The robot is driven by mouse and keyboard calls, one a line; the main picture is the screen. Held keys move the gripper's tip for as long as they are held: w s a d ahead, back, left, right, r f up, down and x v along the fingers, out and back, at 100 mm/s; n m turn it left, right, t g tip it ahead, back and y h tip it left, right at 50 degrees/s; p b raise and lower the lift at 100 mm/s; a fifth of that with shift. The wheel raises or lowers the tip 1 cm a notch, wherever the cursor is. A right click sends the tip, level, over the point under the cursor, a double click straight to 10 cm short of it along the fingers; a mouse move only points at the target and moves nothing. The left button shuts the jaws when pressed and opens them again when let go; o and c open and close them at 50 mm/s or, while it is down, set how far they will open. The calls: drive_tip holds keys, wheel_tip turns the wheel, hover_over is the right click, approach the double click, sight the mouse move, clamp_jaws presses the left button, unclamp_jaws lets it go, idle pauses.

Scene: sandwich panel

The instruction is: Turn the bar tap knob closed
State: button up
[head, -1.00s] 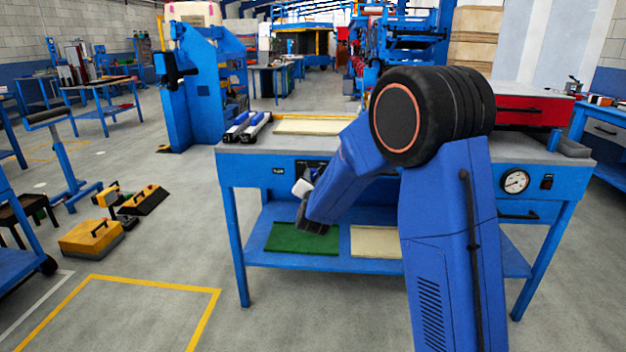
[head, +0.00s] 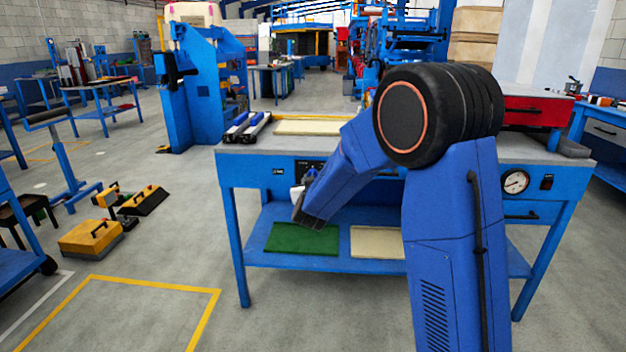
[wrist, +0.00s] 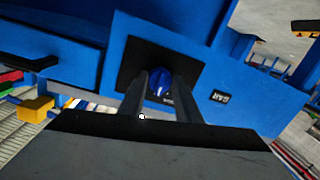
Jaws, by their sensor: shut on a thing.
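The bar tap knob (wrist: 160,88) is a blue knob on a black square plate (wrist: 132,62) on the blue front of the workbench. In the wrist view the two dark fingers of my gripper (wrist: 160,76) stand on either side of the knob and are shut on it. The fingers hide its sides. In the head view the black plate (head: 306,167) shows at the bench front, left of my blue forearm. The forearm hides much of the gripper there. I cannot tell the knob's exact turn angle.
A small label (wrist: 219,97) sits beside the plate. The workbench (head: 235,170) has a lower shelf with a green board (head: 302,239) and a cream board (head: 377,242). A gauge (head: 515,182) is at the right front. Yellow cases (head: 90,238) lie on the floor at left.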

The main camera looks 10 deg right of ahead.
drive_tip(key=shift+a+n+g+h, duration=0.1)
drive_tip(key=shift+n+g+h, duration=0.3)
drive_tip(key=shift+n, duration=3.4)
drive_tip(key=o, duration=1.1)
drive_tip(key=shift+c, duration=0.2)
drive_tip(key=shift+s, duration=0.1)
drive_tip(key=v, duration=1.7)
drive_tip(key=shift+a+f, duration=0.15)
